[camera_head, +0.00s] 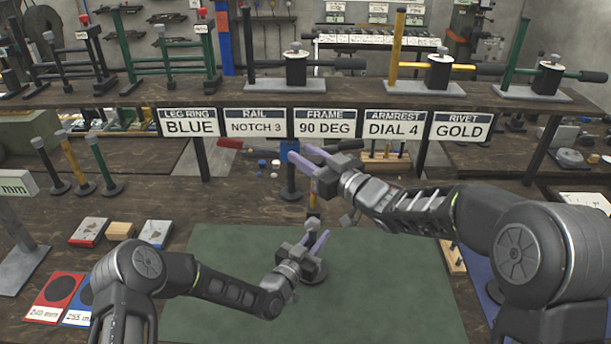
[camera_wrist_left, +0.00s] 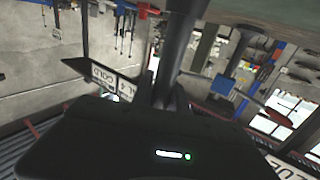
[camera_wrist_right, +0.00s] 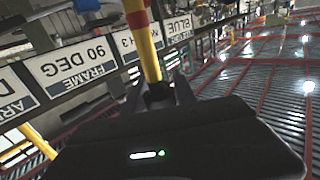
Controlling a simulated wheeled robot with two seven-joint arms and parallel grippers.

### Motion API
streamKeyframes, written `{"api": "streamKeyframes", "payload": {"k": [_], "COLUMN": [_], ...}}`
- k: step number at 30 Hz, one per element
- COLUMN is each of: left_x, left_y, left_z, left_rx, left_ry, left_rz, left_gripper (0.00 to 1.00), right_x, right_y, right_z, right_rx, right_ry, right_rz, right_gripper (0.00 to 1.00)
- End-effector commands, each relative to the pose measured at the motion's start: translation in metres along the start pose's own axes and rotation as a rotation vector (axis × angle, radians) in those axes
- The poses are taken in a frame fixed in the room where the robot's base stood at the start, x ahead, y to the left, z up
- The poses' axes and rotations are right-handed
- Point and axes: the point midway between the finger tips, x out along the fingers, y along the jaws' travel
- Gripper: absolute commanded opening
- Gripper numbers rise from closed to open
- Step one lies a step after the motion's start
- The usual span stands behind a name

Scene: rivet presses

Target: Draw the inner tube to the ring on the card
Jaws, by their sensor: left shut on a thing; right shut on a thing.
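An upright telescoping tube stands on the green mat (camera_head: 215,300), with a dark round base (camera_head: 313,271). My left gripper (camera_head: 314,242) is shut on its lower, dark outer tube (camera_wrist_left: 178,45). My right gripper (camera_head: 311,157) is above and shut on the yellow inner tube (camera_wrist_right: 149,55). A short length of the inner tube (camera_head: 313,199) shows between the grippers. The right wrist view shows a red band on it, with yellow on both sides. I see no blue ring on it. The leg ring card (camera_head: 190,122) reads BLUE.
A blue press (camera_head: 291,180) with a red-handled lever stands just behind the tube. Other cards hang along the shelf edge (camera_head: 110,99). Red and blue pads (camera_head: 57,290) lie at the left, near several upright posts (camera_head: 75,160). Much of the green mat is clear.

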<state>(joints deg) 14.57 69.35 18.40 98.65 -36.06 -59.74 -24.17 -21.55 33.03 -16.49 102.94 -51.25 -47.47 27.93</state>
Motion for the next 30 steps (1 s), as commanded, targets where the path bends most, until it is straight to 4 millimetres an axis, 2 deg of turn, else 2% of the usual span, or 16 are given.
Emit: {"api": "streamKeyframes", "payload": {"k": [1,3,11,12,19,30], "left_x": [-0.0007,-0.0007,-0.0008,-0.0008,-0.0003,0.0000], "left_y": [0.0002,0.0003,0.0004,0.0005,0.0005,0.0005], "left_z": [0.0017,0.0019,0.0021,0.0021,0.0007,-0.0002], "left_rx": [-0.002,-0.002,-0.003,-0.003,-0.002,-0.001], "left_ry": [-0.004,-0.004,-0.005,-0.005,-0.002,0.000], "left_rz": [0.000,0.000,0.000,0.000,0.001,0.001], "left_gripper": [0.00,0.00,0.00,0.00,0.00,0.00], "right_x": [-0.0003,-0.0005,-0.0002,-0.0002,-0.0002,-0.0042], "right_y": [0.0012,0.0012,0.0008,0.0008,0.0004,0.0008], "right_z": [-0.0110,-0.0151,-0.0156,-0.0155,-0.0138,-0.0130], "right_rx": [-0.004,-0.004,-0.005,-0.005,-0.004,-0.003], "right_ry": [0.010,0.007,0.007,0.007,0.004,0.002], "right_rz": [0.002,0.002,0.001,0.001,0.001,0.002], "right_gripper": [0.00,0.00,0.00,0.35,0.54,0.55]}}
